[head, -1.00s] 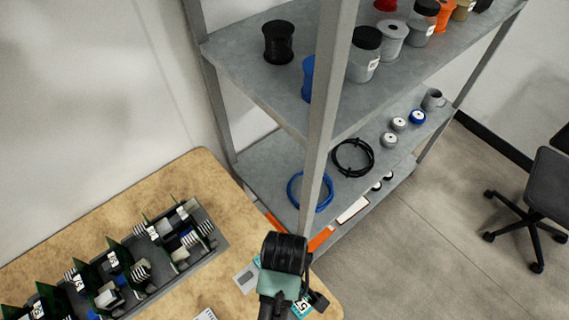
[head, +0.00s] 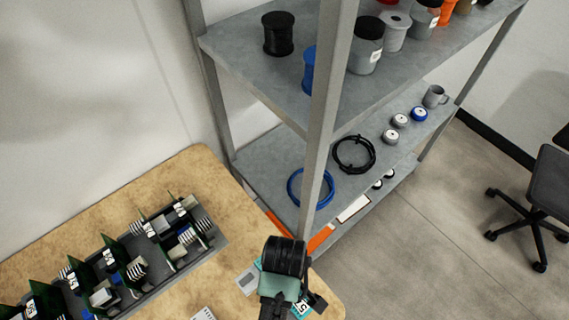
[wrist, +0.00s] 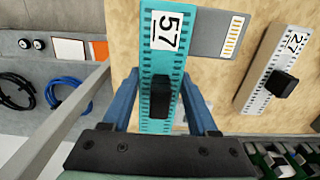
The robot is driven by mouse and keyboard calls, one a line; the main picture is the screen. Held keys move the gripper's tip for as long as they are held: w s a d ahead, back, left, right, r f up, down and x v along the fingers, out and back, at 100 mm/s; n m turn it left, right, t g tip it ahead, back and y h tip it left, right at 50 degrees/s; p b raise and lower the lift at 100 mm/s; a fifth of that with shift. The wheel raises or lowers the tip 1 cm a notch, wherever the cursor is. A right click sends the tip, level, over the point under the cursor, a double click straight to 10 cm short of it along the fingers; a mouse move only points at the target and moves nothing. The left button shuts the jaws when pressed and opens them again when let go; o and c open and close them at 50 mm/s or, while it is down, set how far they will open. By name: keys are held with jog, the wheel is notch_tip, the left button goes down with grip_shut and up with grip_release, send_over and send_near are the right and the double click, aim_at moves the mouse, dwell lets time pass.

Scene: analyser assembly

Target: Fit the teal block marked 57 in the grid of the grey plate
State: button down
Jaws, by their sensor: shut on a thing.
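The teal block marked 57 (wrist: 178,60) is between the blue fingers of my gripper (wrist: 160,78) in the wrist view, with its black knob in the grip. My gripper is shut on it. A grey plate (head: 212,244) lies on the table at the left, bearing green boards and small parts. Its grid is mostly hidden by these.
A pale block marked 27 (wrist: 262,75) with a black knob lies to the right in the wrist view. A small grey panel (wrist: 222,38) lies beside the teal block. A metal shelf (head: 225,48) with spools, jars and cable coils stands behind the table (head: 180,170).

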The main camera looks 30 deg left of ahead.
jog(key=shift+f+b, duration=1.45)
jog(key=shift+f, duration=1.3)
jog(key=shift+c, duration=0.5)
grip_release()
